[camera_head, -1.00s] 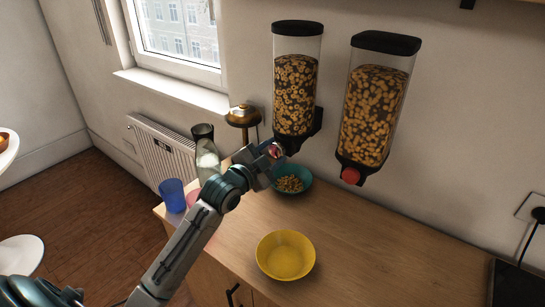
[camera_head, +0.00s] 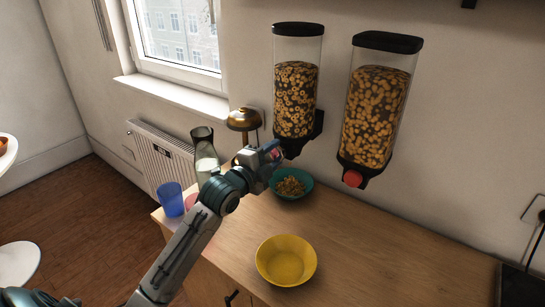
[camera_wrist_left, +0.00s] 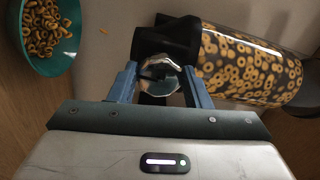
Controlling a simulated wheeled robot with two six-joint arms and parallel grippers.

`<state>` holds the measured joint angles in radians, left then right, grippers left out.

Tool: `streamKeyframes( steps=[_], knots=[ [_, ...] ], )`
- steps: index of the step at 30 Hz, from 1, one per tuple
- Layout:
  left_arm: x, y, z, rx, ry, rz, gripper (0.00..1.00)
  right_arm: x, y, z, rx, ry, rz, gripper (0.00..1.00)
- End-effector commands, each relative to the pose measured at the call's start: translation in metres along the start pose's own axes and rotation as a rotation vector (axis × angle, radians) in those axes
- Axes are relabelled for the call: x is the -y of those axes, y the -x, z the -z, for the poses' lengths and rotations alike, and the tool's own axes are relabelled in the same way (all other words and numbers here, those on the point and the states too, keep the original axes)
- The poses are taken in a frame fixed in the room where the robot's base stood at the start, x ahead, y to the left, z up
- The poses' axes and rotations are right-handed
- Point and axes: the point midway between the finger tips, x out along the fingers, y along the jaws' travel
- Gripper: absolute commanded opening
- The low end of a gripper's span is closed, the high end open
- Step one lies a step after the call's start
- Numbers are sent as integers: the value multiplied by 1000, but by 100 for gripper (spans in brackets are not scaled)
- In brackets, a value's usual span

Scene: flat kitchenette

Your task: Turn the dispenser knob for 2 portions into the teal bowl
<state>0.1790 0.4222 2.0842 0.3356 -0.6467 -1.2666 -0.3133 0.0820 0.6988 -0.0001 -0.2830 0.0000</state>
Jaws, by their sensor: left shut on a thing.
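The left dispenser (camera_head: 296,95) hangs on the wall, filled with ring-shaped cereal. My left gripper (camera_head: 273,153) is at its outlet, shut on the dispenser's knob. In the left wrist view the knob (camera_wrist_left: 160,76) looks round and metallic, between the two blue fingers. The teal bowl (camera_head: 306,191) stands on the counter below the outlet, partly hidden by the gripper, with cereal in it. The bowl also shows at the top left of the left wrist view (camera_wrist_left: 68,60). My right gripper is not in view.
A second dispenser (camera_head: 372,115) with a red knob (camera_head: 353,179) hangs to the right. A yellow bowl (camera_head: 286,262) stands at the counter's front. A blue cup (camera_head: 171,198), a glass carafe (camera_head: 204,150) and a brass lamp (camera_head: 243,121) are at the left.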

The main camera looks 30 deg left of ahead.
Motion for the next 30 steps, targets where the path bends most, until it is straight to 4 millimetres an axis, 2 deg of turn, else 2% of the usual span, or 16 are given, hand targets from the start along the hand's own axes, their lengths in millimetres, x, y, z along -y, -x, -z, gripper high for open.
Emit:
streamKeyframes(
  steps=[12,13,16,25,29,30],
  knots=[
    [0,0,0,0,-5,-1,21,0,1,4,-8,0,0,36],
    [0,0,0,0,-5,-1,48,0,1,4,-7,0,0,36],
    [0,0,0,0,-5,-1,65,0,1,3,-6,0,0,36],
    [0,1,0,0,-6,-1,65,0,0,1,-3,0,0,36],
    [-1,12,-1,1,-10,-1,65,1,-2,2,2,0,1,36],
    [-2,17,-1,1,-11,-2,65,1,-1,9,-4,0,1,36]
  ],
)
